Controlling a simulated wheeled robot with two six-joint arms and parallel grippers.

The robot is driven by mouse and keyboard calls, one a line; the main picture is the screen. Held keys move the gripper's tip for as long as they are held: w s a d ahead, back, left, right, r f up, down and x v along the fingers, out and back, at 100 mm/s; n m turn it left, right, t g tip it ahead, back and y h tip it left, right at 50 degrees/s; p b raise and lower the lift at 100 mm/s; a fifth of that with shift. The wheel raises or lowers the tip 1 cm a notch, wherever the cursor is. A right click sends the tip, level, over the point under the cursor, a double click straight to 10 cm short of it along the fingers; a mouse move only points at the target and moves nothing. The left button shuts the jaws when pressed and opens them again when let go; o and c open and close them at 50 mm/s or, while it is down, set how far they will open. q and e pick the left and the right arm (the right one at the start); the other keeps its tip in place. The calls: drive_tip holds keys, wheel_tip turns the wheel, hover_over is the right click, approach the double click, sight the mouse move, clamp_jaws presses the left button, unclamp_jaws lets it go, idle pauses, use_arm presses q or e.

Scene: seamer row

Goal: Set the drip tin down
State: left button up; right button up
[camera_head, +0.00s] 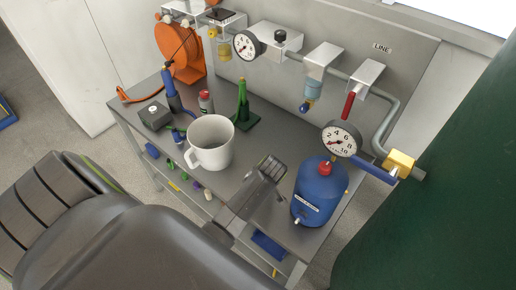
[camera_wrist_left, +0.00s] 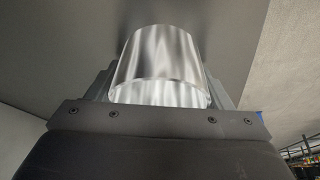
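The drip tin (camera_wrist_left: 158,58) is a shiny metal cylinder between the fingers of my left gripper in the left wrist view, with its near rim towards the camera. The fingers close against it on both sides. In the head view my left gripper (camera_head: 270,168) is over the front part of the grey bench (camera_head: 258,143), between the white mug and the blue tank. The tin cannot be made out there, as the gripper hides it. Whether its far end touches the bench cannot be told. My right gripper is not in view.
A white mug (camera_head: 212,143) stands left of the gripper, and a blue tank (camera_head: 319,190) with a gauge (camera_head: 341,139) above it stands right. A green stand (camera_head: 243,110), a red-capped bottle (camera_head: 206,102) and an orange reel (camera_head: 181,52) are farther back. Pipes run along the wall.

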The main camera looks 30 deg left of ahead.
use_arm(q)
drive_tip(key=c, duration=0.3)
wheel_tip(320, 180, up, 9)
drive_tip(key=b, duration=0.1)
wheel_tip(320, 180, down, 6)
drive_tip(key=b, duration=0.6)
drive_tip(key=shift+r+b, duration=0.2)
drive_tip(key=shift+b, duration=0.2)
drive_tip(key=shift+r, duration=0.1)
